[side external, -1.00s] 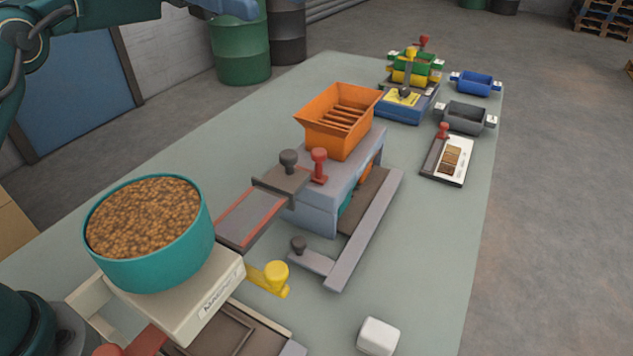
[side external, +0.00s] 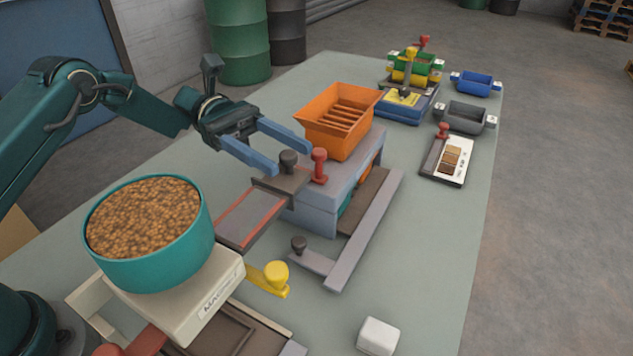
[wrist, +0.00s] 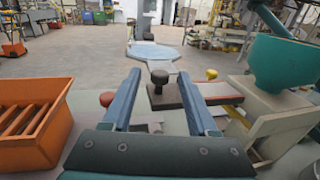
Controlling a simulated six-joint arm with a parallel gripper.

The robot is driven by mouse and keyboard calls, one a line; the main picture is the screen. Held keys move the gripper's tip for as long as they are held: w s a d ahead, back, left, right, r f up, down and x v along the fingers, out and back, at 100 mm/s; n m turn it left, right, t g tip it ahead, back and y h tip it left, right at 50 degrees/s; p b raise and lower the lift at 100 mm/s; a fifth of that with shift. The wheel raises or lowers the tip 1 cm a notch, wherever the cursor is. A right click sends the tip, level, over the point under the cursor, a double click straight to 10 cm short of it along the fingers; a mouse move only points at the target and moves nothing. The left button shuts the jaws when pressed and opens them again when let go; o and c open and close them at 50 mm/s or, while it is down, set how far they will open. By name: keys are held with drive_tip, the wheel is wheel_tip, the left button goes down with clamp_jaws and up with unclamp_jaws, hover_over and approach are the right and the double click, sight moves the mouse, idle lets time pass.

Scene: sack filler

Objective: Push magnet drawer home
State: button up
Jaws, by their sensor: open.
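What looks like the magnet drawer, a flat grey-brown slide with red edges (side external: 250,217), sticks out to the left of the grey housing (side external: 317,212) under the orange hopper. A dark round knob (side external: 288,158) stands on the brown plate at its housing end; the knob also shows in the wrist view (wrist: 159,77). My gripper (side external: 291,157) is open and empty, its two blue fingers pointing toward the knob. In the wrist view the knob appears between the fingertips (wrist: 159,71). Whether a finger touches it, I cannot tell.
A red knob (side external: 319,164) stands just right of the dark one, close to a fingertip. The orange hopper (side external: 338,122) rises behind it. A teal tub of pellets (side external: 150,267) sits on a scale at left. A yellow handle (side external: 275,275) is in front. The table's right front is mostly clear.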

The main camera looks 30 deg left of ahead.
sight(295, 162)
drive_tip(key=shift+x, duration=2.5)
drive_tip(key=shift+c, duration=0.3)
clamp_jaws()
